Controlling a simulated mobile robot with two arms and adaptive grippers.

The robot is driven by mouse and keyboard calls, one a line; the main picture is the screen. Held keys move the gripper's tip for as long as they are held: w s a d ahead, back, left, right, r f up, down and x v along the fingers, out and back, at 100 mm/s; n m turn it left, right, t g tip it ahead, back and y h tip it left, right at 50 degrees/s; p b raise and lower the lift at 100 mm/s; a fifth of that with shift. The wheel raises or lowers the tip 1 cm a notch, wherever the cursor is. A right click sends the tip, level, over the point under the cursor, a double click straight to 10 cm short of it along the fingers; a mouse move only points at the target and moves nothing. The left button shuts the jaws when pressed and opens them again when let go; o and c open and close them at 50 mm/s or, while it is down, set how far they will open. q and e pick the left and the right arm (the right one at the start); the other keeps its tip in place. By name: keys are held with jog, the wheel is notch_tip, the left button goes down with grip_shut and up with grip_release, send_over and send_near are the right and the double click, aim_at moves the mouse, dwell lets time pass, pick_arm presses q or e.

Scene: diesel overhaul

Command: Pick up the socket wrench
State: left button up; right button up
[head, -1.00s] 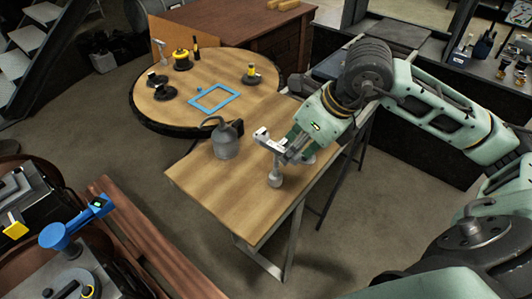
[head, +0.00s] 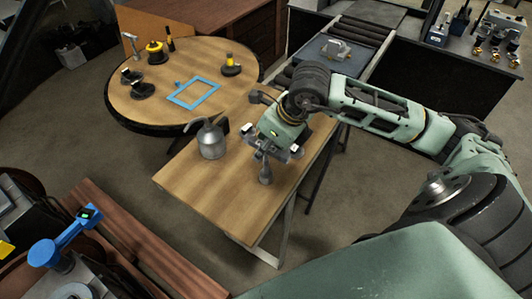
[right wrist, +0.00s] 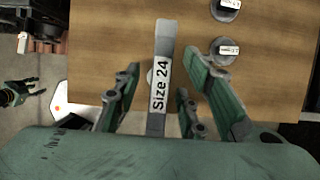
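A flat grey tool with a white "Size 24" label (right wrist: 161,60) stretches between my right gripper's fingers in the right wrist view. It looks like the socket wrench. My right gripper (head: 270,158) is over the right half of the small wooden table (head: 215,205); its fingers are apart on both sides of the tool in the right wrist view (right wrist: 160,85), with gaps showing. In the head view the gripper hides most of the tool. A grey knobbed piece (head: 265,174) stands just below the gripper.
Two round labelled pieces (right wrist: 227,50) lie near the right finger. A grey oil can (head: 212,142) stands left of the gripper. A round table (head: 135,115) with a blue frame (head: 194,92) is behind. The table's front left is clear.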

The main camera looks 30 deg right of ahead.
grip_shut()
pick_arm(q)
jog(key=shift+s, duration=0.3)
jog(key=shift+w, duration=0.2)
